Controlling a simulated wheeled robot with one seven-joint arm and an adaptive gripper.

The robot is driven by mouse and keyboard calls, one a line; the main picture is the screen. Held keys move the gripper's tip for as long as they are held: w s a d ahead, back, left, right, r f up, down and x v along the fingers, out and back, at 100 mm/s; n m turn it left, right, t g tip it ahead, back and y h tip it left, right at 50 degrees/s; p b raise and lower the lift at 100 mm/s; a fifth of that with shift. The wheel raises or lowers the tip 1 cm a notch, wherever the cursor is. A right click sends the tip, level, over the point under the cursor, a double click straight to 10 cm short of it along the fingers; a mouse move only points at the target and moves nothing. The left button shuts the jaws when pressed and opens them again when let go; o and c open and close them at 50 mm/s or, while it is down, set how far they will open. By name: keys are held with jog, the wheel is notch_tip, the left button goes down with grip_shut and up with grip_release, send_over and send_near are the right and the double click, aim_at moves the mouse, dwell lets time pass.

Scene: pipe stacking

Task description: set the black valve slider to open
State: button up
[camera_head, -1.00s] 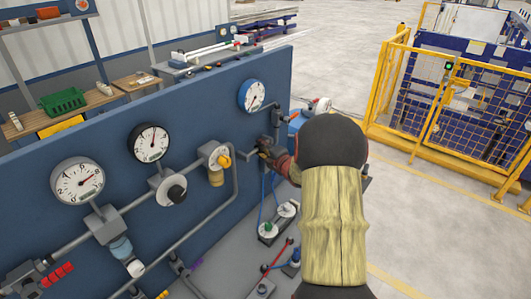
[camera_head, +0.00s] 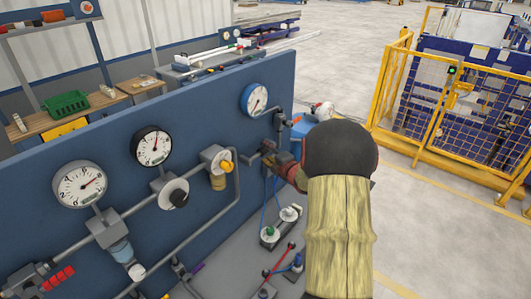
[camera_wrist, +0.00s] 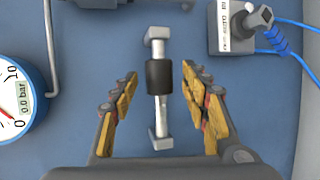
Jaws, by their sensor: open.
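The black valve slider (camera_wrist: 160,74) is a dark sleeve on a short grey pipe (camera_wrist: 158,108) in the wrist view. It sits around the middle of the pipe, between the two square end pieces. My gripper (camera_wrist: 159,84) is open, with one padded finger on each side of the slider and a visible gap on both sides. In the head view my arm covers the slider.
A blue-rimmed gauge (camera_wrist: 14,100) is left of my gripper, and it also shows in the head view (camera_head: 255,99). A grey box (camera_wrist: 240,26) with blue hoses is at upper right. The blue panel (camera_head: 200,110) carries more gauges and pipes. A yellow fence (camera_head: 400,95) stands at right.

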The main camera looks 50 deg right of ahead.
jog(key=v, duration=1)
jog(key=shift+s+a, duration=0.1)
jog(key=s+d+f+m+g+h, duration=0.2)
jog(key=s+d+f+m+g, duration=0.2)
jog(key=s+f+m+g, duration=0.55)
jog(key=s+a+m+b, duration=0.1)
jog(key=s+a+m, duration=0.4)
jog(key=m, duration=0.1)
jog(key=s+a+r+y+b, duration=0.1)
jog(key=a+r+y+b, duration=0.1)
jog(key=a, duration=1.1)
jog(key=s+a+r+y+b, duration=0.2)
jog(key=a+r+b, duration=0.1)
jog(key=a, duration=1.1)
jog(key=s+a+r+y+b, duration=0.1)
jog(key=a+b, duration=0.3)
jog(key=a, duration=1)
jog(key=shift+s+r+t+y, duration=0.25)
jog(key=shift+r+t+y, duration=0.1)
jog(key=shift+r+y, duration=0.5)
